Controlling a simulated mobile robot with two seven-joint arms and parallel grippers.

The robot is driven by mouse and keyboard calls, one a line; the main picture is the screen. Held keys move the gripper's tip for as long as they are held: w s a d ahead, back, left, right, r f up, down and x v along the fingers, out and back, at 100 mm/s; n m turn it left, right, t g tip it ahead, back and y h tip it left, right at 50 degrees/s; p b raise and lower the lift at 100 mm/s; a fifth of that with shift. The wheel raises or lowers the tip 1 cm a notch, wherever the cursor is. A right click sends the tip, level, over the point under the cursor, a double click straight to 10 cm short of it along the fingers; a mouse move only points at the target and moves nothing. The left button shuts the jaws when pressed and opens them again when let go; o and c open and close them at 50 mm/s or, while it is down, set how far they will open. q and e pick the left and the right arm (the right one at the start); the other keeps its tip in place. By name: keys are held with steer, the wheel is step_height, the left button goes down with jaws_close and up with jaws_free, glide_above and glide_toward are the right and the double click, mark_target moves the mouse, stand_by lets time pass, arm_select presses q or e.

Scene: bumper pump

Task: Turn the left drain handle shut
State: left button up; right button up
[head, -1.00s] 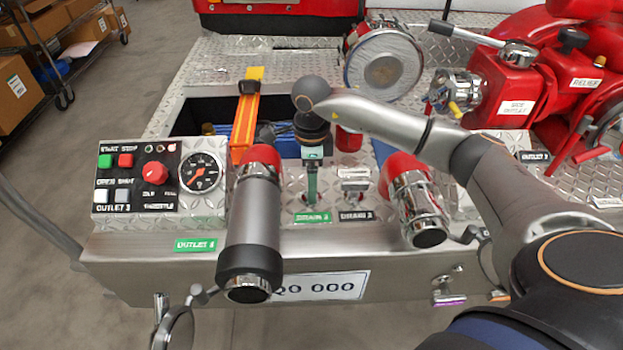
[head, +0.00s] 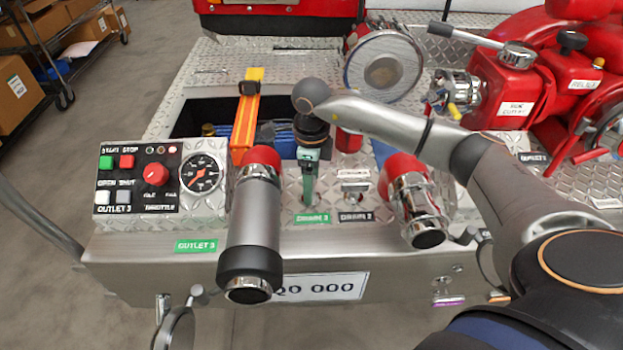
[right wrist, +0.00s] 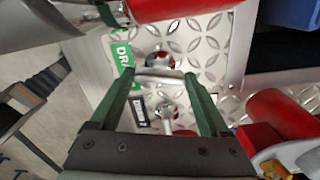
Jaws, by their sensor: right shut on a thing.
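The left drain handle shows in the right wrist view as a silver crossbar (right wrist: 160,76) by the green drain label (right wrist: 123,62). My right gripper (right wrist: 162,80) is shut on this bar, with one green finger at each end. In the head view the right gripper (head: 308,192) points down over the green-labelled drain and hides most of the handle. The right drain handle (head: 355,187) is a separate silver handle above a dark label (head: 356,217). It stands free beside the gripper. My left gripper is not in view.
A large silver outlet with a red collar (head: 250,225) stands close left of the gripper. Another red-and-chrome outlet (head: 412,205) stands to the right. The control panel (head: 160,178) with gauge is further left. An open recess (head: 205,118) lies behind.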

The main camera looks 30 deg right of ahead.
steer(key=m+p, duration=0.1)
steer(key=m, duration=0.2)
steer(key=shift+r+m, duration=0.1)
steer(key=shift+m, duration=0.2)
steer(key=m+p, duration=0.1)
steer(key=m, duration=0.2)
steer(key=shift+m, duration=1.3)
steer(key=m+p, duration=0.1)
steer(key=m, duration=0.2)
steer(key=shift+m+p, duration=0.65)
steer(key=shift+m, duration=0.75)
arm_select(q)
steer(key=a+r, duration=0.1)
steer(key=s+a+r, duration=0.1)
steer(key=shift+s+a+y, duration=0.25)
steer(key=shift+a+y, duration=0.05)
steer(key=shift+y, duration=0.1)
arm_select(e)
steer(key=shift+m, duration=0.3)
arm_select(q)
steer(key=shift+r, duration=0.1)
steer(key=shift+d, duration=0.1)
arm_select(e)
steer(key=o, duration=1.2)
